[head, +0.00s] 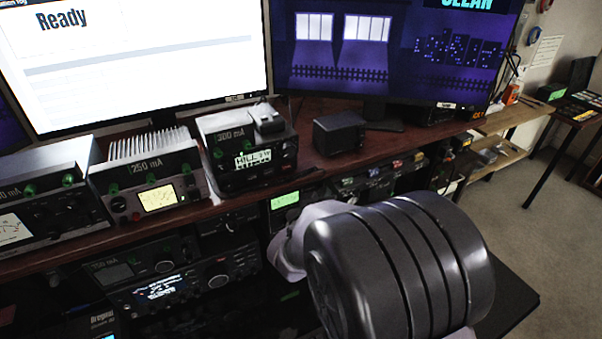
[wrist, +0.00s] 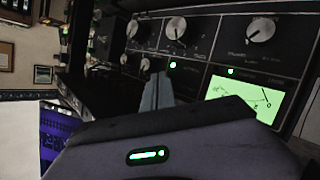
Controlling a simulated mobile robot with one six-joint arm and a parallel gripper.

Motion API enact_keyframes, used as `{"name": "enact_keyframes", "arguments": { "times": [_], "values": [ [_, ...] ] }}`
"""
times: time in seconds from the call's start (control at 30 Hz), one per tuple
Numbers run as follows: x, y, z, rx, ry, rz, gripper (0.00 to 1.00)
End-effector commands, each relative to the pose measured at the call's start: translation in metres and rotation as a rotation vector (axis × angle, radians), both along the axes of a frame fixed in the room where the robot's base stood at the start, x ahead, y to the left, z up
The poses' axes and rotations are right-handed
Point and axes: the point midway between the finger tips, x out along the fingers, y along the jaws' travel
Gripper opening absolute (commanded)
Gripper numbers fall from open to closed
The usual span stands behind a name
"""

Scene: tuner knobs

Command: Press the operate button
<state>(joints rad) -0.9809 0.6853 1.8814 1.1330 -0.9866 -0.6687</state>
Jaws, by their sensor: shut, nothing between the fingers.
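In the wrist view, my gripper (wrist: 157,92) is shut and empty, its fingertips pointing at the dark front panel of a tuner (wrist: 205,55). The panel has pale round knobs (wrist: 176,27), small green lights (wrist: 173,64) and a lit green meter (wrist: 243,98) to the right of the fingers. I cannot tell which control is the operate button, nor whether the fingertips touch the panel. In the head view, a unit with a lit green display (head: 285,200) sits under the shelf, left of my arm. My arm hides the gripper there.
A wooden shelf (head: 330,165) runs above, carrying several radio units (head: 150,185), a small black box (head: 339,132) and two monitors (head: 140,60). More radio gear (head: 185,285) stands below on the left. Carpet floor (head: 550,220) is open on the right.

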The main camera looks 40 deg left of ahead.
Motion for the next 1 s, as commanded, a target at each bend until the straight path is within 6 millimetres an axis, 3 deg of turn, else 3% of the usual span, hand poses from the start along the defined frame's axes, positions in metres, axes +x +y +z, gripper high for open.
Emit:
{"name": "enact_keyframes", "arguments": {
  "times": [0.6,1.0],
  "values": [
    [0.001,0.002,0.000,0.000,0.001,-0.001,0.00],
    [-0.004,-0.008,0.000,0.001,0.001,-0.001,0.00]
  ]
}}
